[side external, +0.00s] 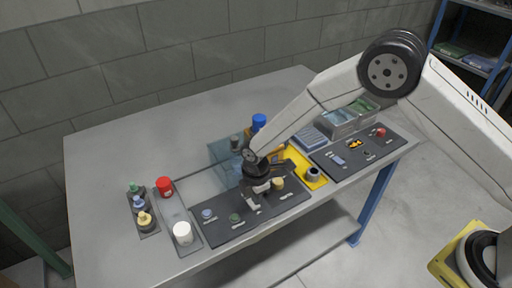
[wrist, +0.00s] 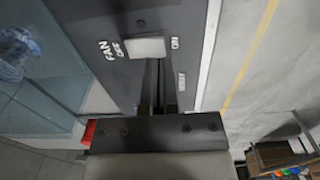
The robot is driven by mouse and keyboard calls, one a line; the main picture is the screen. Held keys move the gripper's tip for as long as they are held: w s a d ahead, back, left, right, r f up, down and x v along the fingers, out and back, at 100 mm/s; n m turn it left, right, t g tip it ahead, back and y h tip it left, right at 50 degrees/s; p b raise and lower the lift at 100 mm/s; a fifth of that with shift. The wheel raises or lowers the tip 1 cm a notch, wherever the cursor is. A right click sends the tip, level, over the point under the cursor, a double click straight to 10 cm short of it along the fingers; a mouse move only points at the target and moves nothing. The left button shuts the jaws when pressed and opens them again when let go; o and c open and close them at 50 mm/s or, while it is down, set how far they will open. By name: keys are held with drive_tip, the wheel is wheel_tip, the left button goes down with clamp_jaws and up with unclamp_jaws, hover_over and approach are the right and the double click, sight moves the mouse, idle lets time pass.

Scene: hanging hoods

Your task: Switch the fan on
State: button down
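The fan switch (wrist: 146,47) is a pale rocker on a dark panel (wrist: 115,75) in the wrist view. FAN and OFF are printed at its left end and ON at its right. My gripper (wrist: 155,66) points down at the panel, with its narrow dark fingers close together and nothing seen between them. The fingertips overlap the switch's lower edge in the picture; I cannot tell whether they touch it. In the side view my gripper (side external: 255,203) is low over the dark panel (side external: 222,230), and the arm hides the switch. The rocker's tilt is unclear.
A clear hood (wrist: 45,55) stands beside the panel. In the side view, a white jar (side external: 182,233), a red jar (side external: 164,186) and small bottles (side external: 140,205) stand at left. A blue-capped bottle (side external: 259,121) is behind my gripper. The table's back left (side external: 130,140) is free.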

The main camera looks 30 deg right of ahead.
drive_tip(key=shift+f, duration=1.1)
idle(1.0)
drive_tip(key=shift+r, duration=3.5)
drive_tip(key=shift+d+r, duration=0.3)
drive_tip(key=shift+d, duration=0.05)
drive_tip(key=s+d+r+m+t, duration=0.1)
drive_tip(key=s+d+r+m, duration=0.25)
drive_tip(key=d+m, duration=0.2)
drive_tip(key=s+d+r+m, duration=0.3)
drive_tip(key=d+r+m, duration=0.15)
drive_tip(key=d, duration=0.25)
drive_tip(key=s+d+r+m+t, duration=0.1)
drive_tip(key=s+d+r+m, duration=0.2)
drive_tip(key=s+d+m, duration=0.4)
drive_tip(key=s+m, duration=0.1)
drive_tip(key=s, duration=0.3)
drive_tip(key=shift+d+r+t, duration=0.15)
drive_tip(key=shift+r+t, duration=0.05)
drive_tip(key=shift+t, duration=0.1)
